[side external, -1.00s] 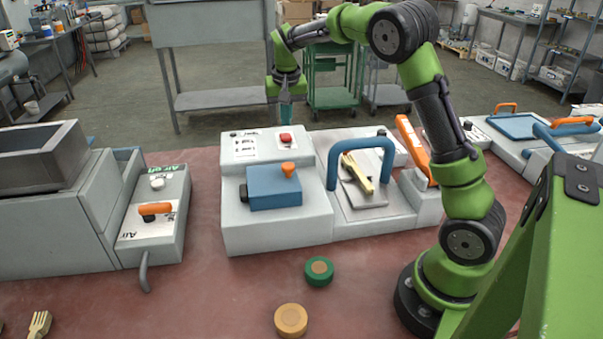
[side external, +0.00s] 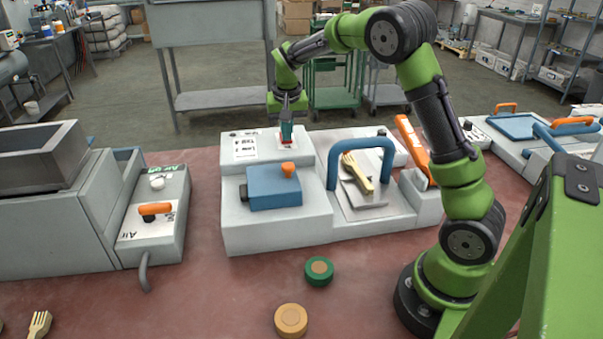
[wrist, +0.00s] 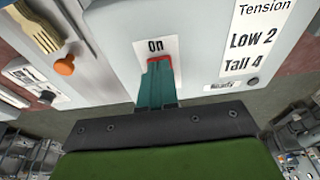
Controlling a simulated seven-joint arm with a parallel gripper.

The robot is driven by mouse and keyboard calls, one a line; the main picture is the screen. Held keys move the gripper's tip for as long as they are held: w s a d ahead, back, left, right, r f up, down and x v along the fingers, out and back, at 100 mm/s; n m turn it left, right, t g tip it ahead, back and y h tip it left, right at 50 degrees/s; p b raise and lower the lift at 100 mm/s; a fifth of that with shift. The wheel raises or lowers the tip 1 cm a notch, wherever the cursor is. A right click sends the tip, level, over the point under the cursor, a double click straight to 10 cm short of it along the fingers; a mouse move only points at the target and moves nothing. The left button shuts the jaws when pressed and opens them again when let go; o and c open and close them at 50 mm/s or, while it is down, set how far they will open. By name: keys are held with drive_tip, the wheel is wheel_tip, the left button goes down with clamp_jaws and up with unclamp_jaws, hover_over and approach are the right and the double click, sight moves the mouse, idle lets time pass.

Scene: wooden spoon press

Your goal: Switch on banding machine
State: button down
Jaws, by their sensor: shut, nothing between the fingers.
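The banding machine (side external: 275,220) is a light grey block with a blue box (side external: 273,187) and an orange knob (side external: 288,169) on it. Its red switch (wrist: 159,61) sits on a white label reading "On" in the wrist view, partly hidden behind my fingertips. My gripper (side external: 286,141) is shut and empty, pointing down with its teal fingers at the switch. It also shows in the wrist view (wrist: 157,72), where the tips overlap the switch and seem to touch it. I cannot tell whether the switch is pressed in.
A wooden fork (side external: 357,173) lies on a plate under a blue arched handle (side external: 360,147) to the right. An orange lever (side external: 412,148) stands beyond it. A grey machine (side external: 150,215) is at left. A green-rimmed disc (side external: 319,271) and a tan disc (side external: 290,320) lie in front.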

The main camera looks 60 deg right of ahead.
drive_tip(key=shift+w+d, duration=0.1)
drive_tip(key=shift+d, duration=0.05)
drive_tip(key=shift+w+d+r, duration=0.25)
drive_tip(key=shift+w+d, duration=0.2)
drive_tip(key=shift+r, duration=0.2)
drive_tip(key=v, duration=0.4)
drive_tip(key=shift+w+r, duration=0.1)
drive_tip(key=s+a+r, duration=0.3)
drive_tip(key=r, duration=0.5)
drive_tip(key=shift+s+a, duration=0.25)
drive_tip(key=shift+s, duration=0.1)
